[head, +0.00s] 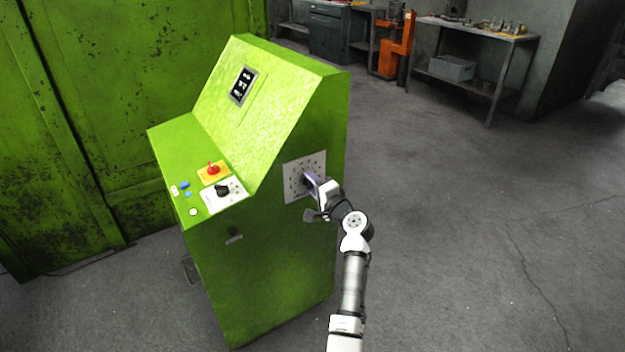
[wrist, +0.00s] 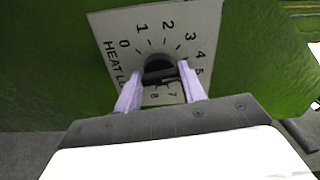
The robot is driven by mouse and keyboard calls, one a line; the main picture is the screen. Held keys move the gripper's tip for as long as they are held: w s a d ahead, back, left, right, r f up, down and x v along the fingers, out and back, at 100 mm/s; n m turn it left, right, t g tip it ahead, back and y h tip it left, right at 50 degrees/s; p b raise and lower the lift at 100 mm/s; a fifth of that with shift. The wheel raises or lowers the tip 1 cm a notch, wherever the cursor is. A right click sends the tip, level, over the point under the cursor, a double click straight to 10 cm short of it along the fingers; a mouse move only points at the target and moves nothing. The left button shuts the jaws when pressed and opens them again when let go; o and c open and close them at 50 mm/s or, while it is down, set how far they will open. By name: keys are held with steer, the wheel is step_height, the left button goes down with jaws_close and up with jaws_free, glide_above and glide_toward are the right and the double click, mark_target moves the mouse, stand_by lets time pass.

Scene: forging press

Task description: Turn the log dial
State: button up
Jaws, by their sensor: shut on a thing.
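The log dial is a black round knob (wrist: 157,65) on a pale plate (wrist: 102,25) with numbers around it and lettering that starts "HEAT LO", the rest hidden. The plate also shows in the head view (head: 291,178), on the right side of the green console (head: 265,225). My gripper (wrist: 160,71) has its two pale lilac fingers on either side of the knob and is shut on it. In the head view my gripper (head: 311,181) reaches the plate from the right and covers part of the knob. Where the knob points is hard to read.
The console's sloped desk carries a red knob on a yellow plate (head: 213,173), a black knob on a white plate (head: 223,192) and small buttons. A workbench (head: 475,30) and an orange stand (head: 396,45) are at the back. The floor to the right is clear.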

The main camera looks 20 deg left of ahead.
steer(key=shift+m+p, duration=5.75)
steer(key=shift+m, duration=2.25)
steer(key=shift+f, duration=0.1)
steer(key=o, duration=1)
steer(key=b+v, duration=0.1)
steer(key=v, duration=1.3)
steer(key=shift+a+b, duration=0.1)
steer(key=shift+b, duration=0.2)
